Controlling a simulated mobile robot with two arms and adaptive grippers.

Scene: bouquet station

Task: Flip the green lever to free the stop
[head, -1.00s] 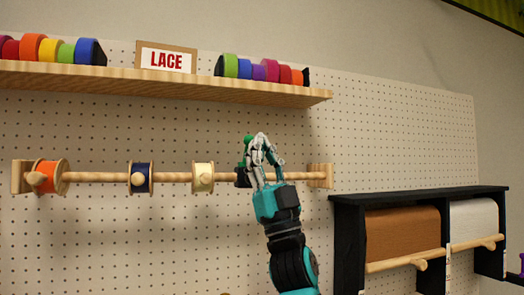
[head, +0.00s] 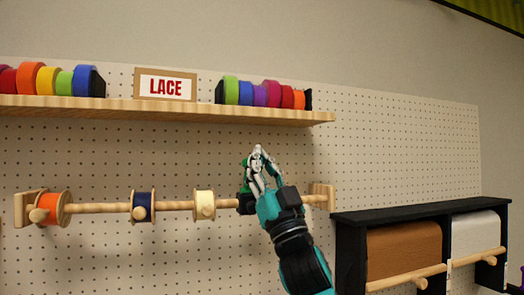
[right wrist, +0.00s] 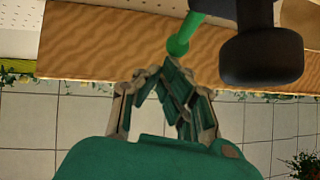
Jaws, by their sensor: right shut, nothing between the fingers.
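A wooden rod (head: 174,206) runs across the pegboard. The black stop (head: 244,204) sits on it near its right end and shows large in the right wrist view (right wrist: 262,58). The green lever (head: 246,167) stands up from the stop, mostly behind my fingers in the head view; its round knob shows clearly in the right wrist view (right wrist: 179,45). My right gripper (head: 257,150) is shut and empty, its fingertips (right wrist: 168,66) just beside the knob. I cannot tell whether they touch it. My left gripper is out of view.
Spools in orange (head: 49,209), navy (head: 142,207) and cream (head: 204,205) hang on the rod. A black paper-roll rack (head: 350,250) stands at lower right.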

